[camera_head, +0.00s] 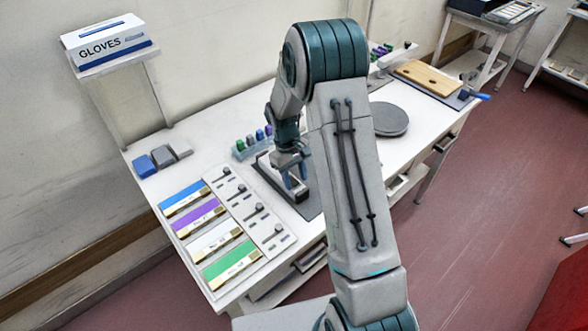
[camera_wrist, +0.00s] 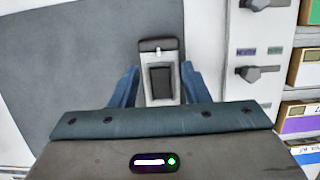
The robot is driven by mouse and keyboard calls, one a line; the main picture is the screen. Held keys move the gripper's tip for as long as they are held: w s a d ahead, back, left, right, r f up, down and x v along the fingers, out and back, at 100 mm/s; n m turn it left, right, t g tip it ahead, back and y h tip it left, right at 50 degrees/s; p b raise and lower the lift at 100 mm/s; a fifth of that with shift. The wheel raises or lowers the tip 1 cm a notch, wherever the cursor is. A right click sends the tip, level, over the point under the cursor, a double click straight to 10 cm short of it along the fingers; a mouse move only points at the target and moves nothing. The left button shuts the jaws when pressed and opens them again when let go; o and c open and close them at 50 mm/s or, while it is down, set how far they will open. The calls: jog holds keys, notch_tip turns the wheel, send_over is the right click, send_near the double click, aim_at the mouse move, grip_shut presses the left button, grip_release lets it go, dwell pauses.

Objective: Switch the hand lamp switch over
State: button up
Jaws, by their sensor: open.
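A light grey, narrow body with a dark, rectangular rocker (camera_wrist: 160,80) shows in the wrist view; I take it for the hand lamp and its switch. It lies on a dark grey mat (camera_wrist: 75,70). My gripper (camera_wrist: 160,68) is open, with one blue finger on each side of the body. Small gaps seem to show, and contact cannot be told. Which way the rocker is tipped is unclear. In the head view my gripper (camera_head: 294,180) is low over the mat (camera_head: 307,209), and my arm hides much of that area.
A panel with several dark knobs (camera_head: 251,212) is left of my gripper, beside blue, purple, white and green labelled boxes (camera_head: 200,217). Small coloured bottles (camera_head: 250,141) stand behind. A gloves box (camera_head: 107,42) is on a shelf. A grey round plate (camera_head: 389,119) lies right of my arm.

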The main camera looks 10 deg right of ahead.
jog(key=b+v, duration=0.2)
jog(key=v, duration=1.1)
jog(key=shift+r, duration=0.4)
jog(key=shift+a, duration=0.15)
jog(key=s+r+m+t, duration=0.3)
jog(key=s+r, duration=0.6)
jog(key=s, duration=0.3)
jog(key=s+d+m+t+y, duration=0.1)
jog(key=s+m+t, duration=0.1)
jog(key=s, duration=1.1)
jog(key=shift+s+f+t, duration=0.15)
jog(key=shift+s+t, duration=0.2)
jog(key=shift+t, duration=0.45)
jog(key=shift+d, duration=0.1)
